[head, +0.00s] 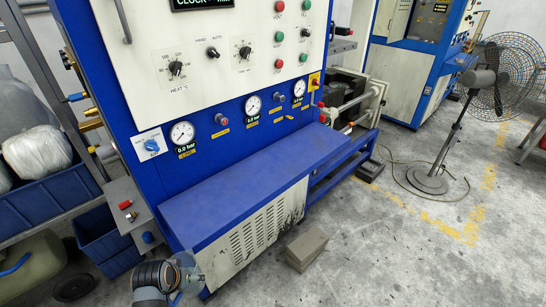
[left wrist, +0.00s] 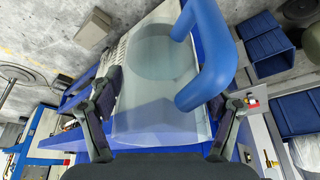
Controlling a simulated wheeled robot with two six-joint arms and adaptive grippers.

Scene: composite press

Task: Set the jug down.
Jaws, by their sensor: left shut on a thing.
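In the left wrist view, the jug (left wrist: 158,60) is a clear, pale see-through vessel with a thick blue handle (left wrist: 215,62). My left gripper (left wrist: 165,118) has its two dark fingers on either side of the jug's body and is shut on it. In the head view, my left gripper (head: 178,279) is at the bottom edge, in front of the press's left front corner, and a small clear part of the jug (head: 188,266) shows beside it. I cannot tell how far the jug is above any surface. My right gripper is not in view.
The press's blue ledge (head: 250,180) is bare. A grey block (head: 306,246) sits on the floor before the vented panel (head: 255,232). A fan (head: 470,85) stands at right.

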